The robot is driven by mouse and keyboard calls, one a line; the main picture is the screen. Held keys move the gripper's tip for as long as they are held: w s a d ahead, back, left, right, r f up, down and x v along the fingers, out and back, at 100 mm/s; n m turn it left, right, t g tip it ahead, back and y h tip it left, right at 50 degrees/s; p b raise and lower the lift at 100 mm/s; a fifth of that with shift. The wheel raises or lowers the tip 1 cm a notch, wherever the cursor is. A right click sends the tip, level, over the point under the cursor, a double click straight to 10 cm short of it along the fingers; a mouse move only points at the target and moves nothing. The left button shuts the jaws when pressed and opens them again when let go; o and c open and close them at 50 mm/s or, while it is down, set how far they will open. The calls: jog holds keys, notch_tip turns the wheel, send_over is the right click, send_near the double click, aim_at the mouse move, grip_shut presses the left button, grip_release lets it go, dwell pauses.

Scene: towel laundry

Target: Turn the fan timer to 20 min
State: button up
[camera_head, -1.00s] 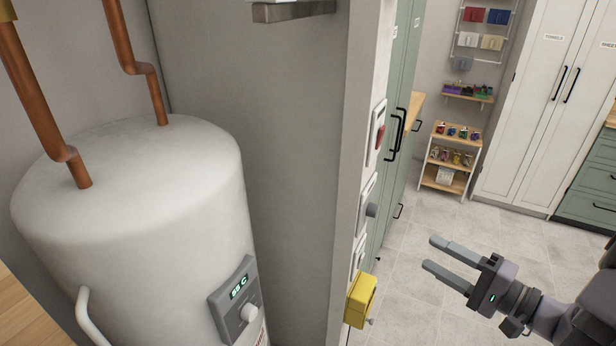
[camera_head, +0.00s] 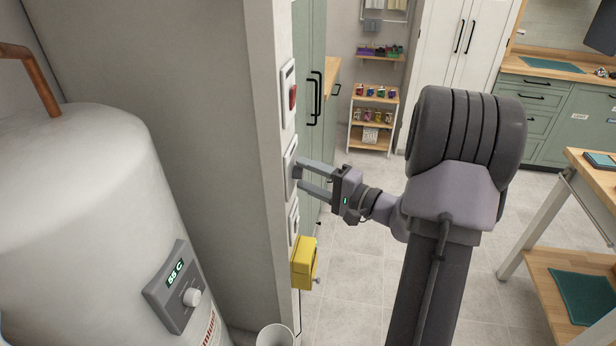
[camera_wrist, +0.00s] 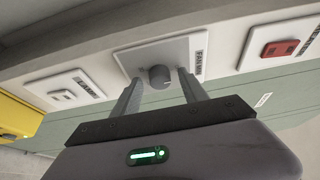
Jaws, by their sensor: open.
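The fan timer (camera_wrist: 191,51) is a pale wall plate with a round grey knob (camera_wrist: 160,76) and a label that seems to read "FAN MIN". In the head view the timer plate (camera_head: 290,158) is seen edge-on on the narrow wall end, and its knob is largely hidden by my fingers. My gripper (camera_head: 298,178) is open and points at the plate. In the wrist view my gripper (camera_wrist: 158,80) has one finger on each side of the knob, with a gap visible on both sides. I cannot read the knob's setting.
A red switch (camera_head: 292,97) is above the timer, and another plate (camera_head: 294,222) and a yellow box (camera_head: 304,262) are below it. A water heater (camera_head: 90,210) with a dial panel stands left of the wall. A wooden table (camera_head: 592,172) is at right; floor between is clear.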

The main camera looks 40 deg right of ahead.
grip_shut()
